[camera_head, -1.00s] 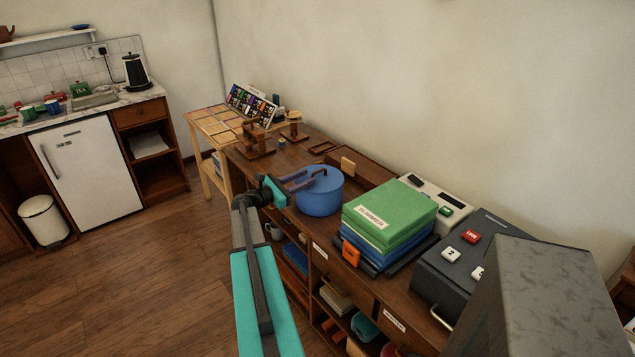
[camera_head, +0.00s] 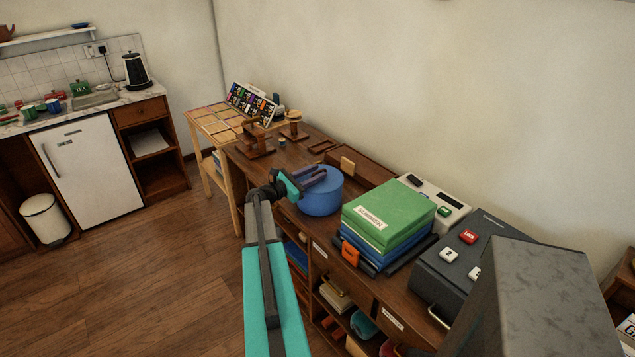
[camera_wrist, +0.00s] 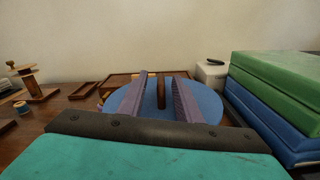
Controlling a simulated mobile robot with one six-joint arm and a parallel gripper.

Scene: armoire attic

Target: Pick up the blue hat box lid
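The round blue hat box (camera_head: 321,200) stands on the wooden sideboard, its blue lid (camera_head: 332,180) on top. In the wrist view the lid (camera_wrist: 207,101) is a blue disc with an upright brown handle (camera_wrist: 161,92) near its middle. My gripper (camera_head: 318,174) is over the lid. In the wrist view the two purple-grey fingers of my gripper (camera_wrist: 157,78) are apart, one on each side of the handle, with visible gaps. Whether the fingertips touch the lid I cannot tell. The fingers hide part of the lid.
Green boxes (camera_head: 388,217) on blue ones stand close to the right of the hat box. Beyond them is a dark grey machine (camera_head: 468,265). A brown wooden stand (camera_head: 256,140) and a wooden tray (camera_head: 370,170) are behind. Open floor lies to the left.

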